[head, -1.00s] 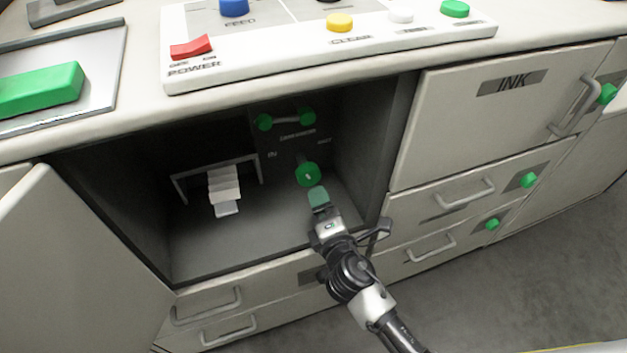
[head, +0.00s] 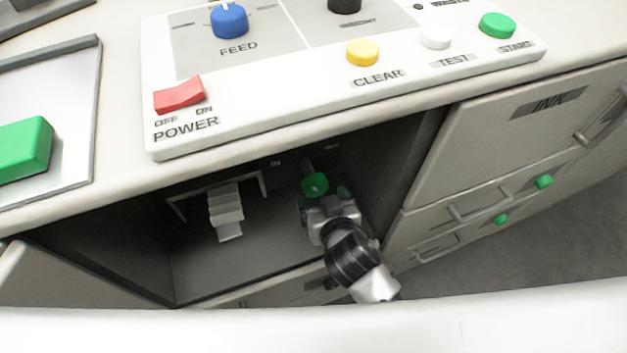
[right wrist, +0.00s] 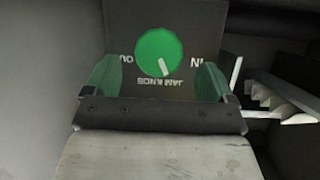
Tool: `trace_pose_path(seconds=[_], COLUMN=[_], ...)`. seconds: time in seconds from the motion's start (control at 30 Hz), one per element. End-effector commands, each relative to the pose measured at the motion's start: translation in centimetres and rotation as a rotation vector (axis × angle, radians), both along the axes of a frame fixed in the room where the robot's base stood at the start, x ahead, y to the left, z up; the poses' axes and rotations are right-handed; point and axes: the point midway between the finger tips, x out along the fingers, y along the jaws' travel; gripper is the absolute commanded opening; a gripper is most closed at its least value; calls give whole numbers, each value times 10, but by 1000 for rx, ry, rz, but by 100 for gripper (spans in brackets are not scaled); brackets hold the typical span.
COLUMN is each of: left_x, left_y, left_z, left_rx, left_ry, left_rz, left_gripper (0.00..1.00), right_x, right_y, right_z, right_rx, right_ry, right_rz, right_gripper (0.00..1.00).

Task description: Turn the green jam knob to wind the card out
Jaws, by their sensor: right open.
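The green jam knob (head: 315,185) is on the inner wall of the open compartment. In the right wrist view the knob (right wrist: 158,52) faces me, its white mark pointing down and slightly right, with upside-down lettering around it. My right gripper (head: 322,198) is inside the compartment, open, with its green-tipped fingers (right wrist: 157,78) on either side of the space just below the knob in that view. Whether they touch it I cannot tell. The crumpled white card (head: 226,211) sits under a grey frame left of the knob. My left gripper is out of view.
The control panel (head: 440,75) overhangs the compartment from above. An open door (head: 50,275) stands at the left. The ink door (head: 520,140) and drawers with green knobs lie at the right. The compartment floor (head: 270,262) is mostly clear.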

Motion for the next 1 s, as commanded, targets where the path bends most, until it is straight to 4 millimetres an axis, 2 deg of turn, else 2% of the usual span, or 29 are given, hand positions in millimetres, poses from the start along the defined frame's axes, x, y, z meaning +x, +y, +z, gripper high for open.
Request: trace_pose_path(seconds=[0.1, 0.3, 0.47, 0.73, 1.0], left_x=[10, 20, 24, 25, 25], left_y=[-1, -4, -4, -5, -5], left_z=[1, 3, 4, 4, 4], left_rx=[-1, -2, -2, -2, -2], left_ry=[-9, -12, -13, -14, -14], left_rz=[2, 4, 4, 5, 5], left_gripper=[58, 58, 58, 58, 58], right_x=[22, 46, 54, 55, 55], right_y=[6, 12, 15, 15, 15], right_z=[-10, -20, -23, -23, -23], right_rx=[-2, -2, -1, -1, -3], right_ry=[-3, -1, -1, -1, -1], right_rz=[1, 1, 2, 2, 1], right_gripper=[85, 85, 85, 85, 44])
